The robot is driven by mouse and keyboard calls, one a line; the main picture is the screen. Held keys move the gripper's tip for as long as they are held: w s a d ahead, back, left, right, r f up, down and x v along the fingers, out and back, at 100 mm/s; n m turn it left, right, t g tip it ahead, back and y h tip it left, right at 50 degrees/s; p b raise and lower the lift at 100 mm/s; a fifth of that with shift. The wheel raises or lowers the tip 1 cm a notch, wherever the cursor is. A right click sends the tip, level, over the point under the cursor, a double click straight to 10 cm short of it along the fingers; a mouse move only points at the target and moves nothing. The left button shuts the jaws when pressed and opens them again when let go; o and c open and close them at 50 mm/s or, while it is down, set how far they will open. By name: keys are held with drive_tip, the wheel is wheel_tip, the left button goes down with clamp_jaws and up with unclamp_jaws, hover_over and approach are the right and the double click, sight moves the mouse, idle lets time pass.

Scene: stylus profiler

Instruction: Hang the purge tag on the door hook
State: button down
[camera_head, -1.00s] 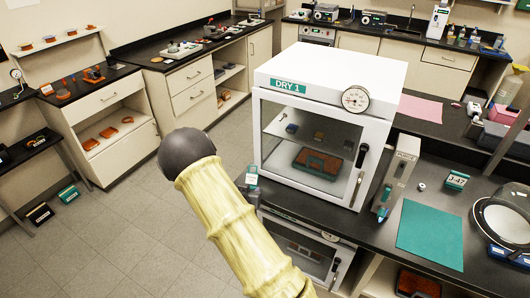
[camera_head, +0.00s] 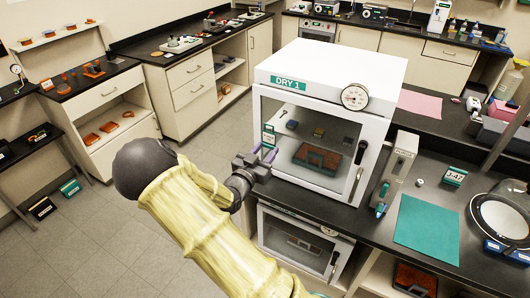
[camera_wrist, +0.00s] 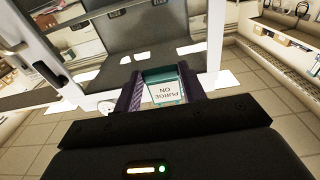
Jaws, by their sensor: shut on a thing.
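The purge tag (camera_head: 269,137) is a small white card with a teal frame. In the wrist view the tag (camera_wrist: 166,92) reads "PURGE ON" upside down between my two dark purple fingers. My gripper (camera_head: 258,157) is shut on it at the front left of the DRY 1 cabinet. The white cabinet (camera_head: 322,75) has a glazed door (camera_head: 325,185), which appears closed. In the head view the tag overlaps the door's left part; I cannot tell whether they touch. A dark handle-like part (camera_head: 361,152) is on the door's right side. I cannot make out the hook for certain.
A round gauge (camera_head: 355,97) sits on the cabinet's upper front edge. A grey upright unit (camera_head: 398,165) stands close to its right, beside a teal mat (camera_head: 428,228). A second glazed unit (camera_head: 302,240) is below the counter. The floor (camera_head: 100,235) to the left is open.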

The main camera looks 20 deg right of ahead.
sight(269, 147)
drive_tip(key=shift+b+x, duration=0.55)
drive_tip(key=shift+x, duration=1.95)
drive_tip(key=shift+d+f+b, duration=0.1)
drive_tip(key=shift+f+b, duration=0.15)
drive_tip(key=shift+b, duration=0.15)
drive_tip(key=shift+b+x, duration=0.6)
drive_tip(key=shift+x, duration=1.4)
drive_tip(key=shift+f+b, duration=0.55)
drive_tip(key=c, duration=0.7)
unclamp_jaws()
drive_tip(key=shift+c, duration=0.5)
drive_tip(key=shift+c, duration=0.2)
